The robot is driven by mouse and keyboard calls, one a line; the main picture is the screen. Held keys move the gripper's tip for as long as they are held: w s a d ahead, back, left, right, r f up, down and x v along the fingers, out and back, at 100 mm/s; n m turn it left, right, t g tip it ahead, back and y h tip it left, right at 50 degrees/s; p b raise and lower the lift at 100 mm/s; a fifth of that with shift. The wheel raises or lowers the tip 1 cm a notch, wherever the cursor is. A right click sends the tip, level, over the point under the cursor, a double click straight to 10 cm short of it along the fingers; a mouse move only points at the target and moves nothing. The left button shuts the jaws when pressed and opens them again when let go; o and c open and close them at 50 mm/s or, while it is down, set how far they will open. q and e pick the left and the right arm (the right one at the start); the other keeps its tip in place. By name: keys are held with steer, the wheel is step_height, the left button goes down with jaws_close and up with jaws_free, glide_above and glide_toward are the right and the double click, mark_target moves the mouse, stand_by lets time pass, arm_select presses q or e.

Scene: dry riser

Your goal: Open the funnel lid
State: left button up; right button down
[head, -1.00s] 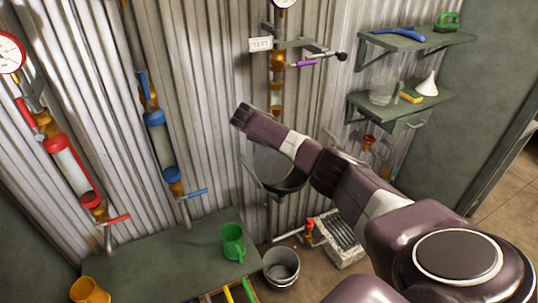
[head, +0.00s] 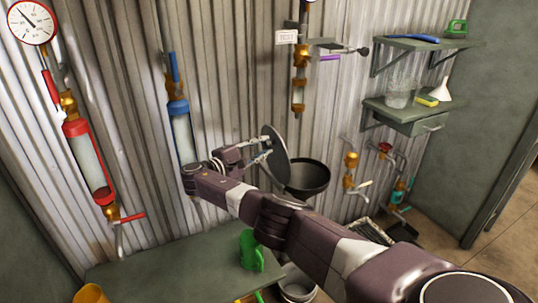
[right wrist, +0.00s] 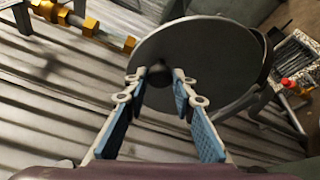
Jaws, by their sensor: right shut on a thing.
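The funnel (head: 308,182) is a dark bowl on the corrugated wall, its mouth showing open. Its lid (head: 279,158), a round grey disc, stands steeply tilted up at the bowl's left side. My right gripper (head: 268,146) is at the left face of the lid, fingers closed in on the lid's middle. In the right wrist view the lid (right wrist: 215,62) fills the upper middle, and the fingers are shut on its small dark knob (right wrist: 159,76). The bowl is mostly hidden behind the lid there. My left gripper is not in view.
A blue-banded pipe column (head: 181,128) stands left, close behind my right wrist. A brass valve pipe (head: 299,88) hangs above the funnel. Shelves (head: 400,106) are at the right. A green bench (head: 200,262) with a green jug (head: 250,250) is below.

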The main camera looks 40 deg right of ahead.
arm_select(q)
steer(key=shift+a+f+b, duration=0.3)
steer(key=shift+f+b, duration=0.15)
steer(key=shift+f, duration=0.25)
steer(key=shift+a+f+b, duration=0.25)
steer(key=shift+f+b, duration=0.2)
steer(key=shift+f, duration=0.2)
arm_select(e)
steer(key=shift+w+a+f+h, duration=0.15)
steer(key=shift+a+h, duration=0.1)
steer(key=shift+a, duration=0.15)
steer(key=shift+w+a+f+h, duration=0.1)
steer(key=shift+a+f+h, duration=0.05)
steer(key=shift+a+h, duration=0.15)
steer(key=shift+a, duration=0.1)
steer(key=c, duration=1.6)
jaws_free()
steer(key=shift+f, duration=0.1)
steer(key=a, duration=0.4)
steer(key=s+a, duration=0.1)
steer(key=a, duration=0.7)
steer(key=shift+s+f, duration=0.15)
steer(key=shift+s, duration=0.1)
steer(key=shift+d+f, duration=0.1)
